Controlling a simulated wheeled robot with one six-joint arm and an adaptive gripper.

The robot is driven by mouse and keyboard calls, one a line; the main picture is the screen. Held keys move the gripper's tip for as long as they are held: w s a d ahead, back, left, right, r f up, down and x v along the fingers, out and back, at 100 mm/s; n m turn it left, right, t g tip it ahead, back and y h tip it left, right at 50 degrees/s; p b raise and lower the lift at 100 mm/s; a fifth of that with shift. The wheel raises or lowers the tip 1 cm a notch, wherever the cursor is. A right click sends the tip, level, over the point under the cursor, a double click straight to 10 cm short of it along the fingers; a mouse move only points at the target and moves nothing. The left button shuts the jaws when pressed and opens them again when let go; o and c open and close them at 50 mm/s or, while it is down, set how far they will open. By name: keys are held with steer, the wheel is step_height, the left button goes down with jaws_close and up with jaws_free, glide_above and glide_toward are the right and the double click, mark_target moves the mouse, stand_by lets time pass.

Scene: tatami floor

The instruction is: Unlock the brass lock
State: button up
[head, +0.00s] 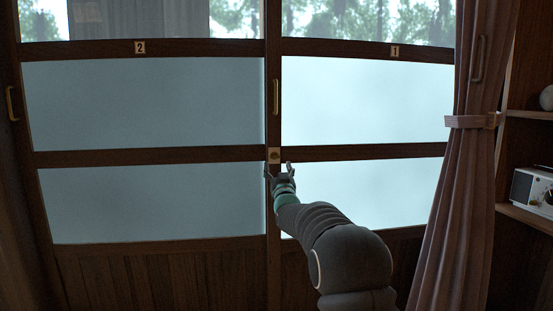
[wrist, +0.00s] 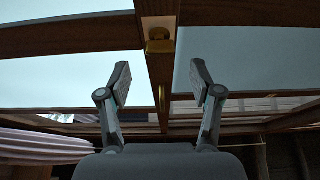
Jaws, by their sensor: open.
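The brass lock (head: 274,156) is a small brass piece on a pale plate, on the middle stile where the two sliding doors meet. In the wrist view the brass lock (wrist: 160,42) shows at the top centre, with a rounded tab. My gripper (head: 279,167) is just below the lock in the head view, with its fingers spread. In the wrist view my gripper (wrist: 160,82) is open and empty, and the lock lies beyond the fingertips, between their lines. I see no contact with the lock.
Door 2 (head: 140,48) is on the left and door 1 (head: 395,52) on the right, both with frosted panes. A brass handle (head: 276,97) is above the lock. A tied curtain (head: 466,200) hangs at right, beside shelves with a radio (head: 534,190).

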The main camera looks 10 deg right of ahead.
mark_target(275, 157)
steer(key=shift+p+x, duration=0.4)
steer(key=shift+x, duration=2.35)
steer(key=c, duration=1.1)
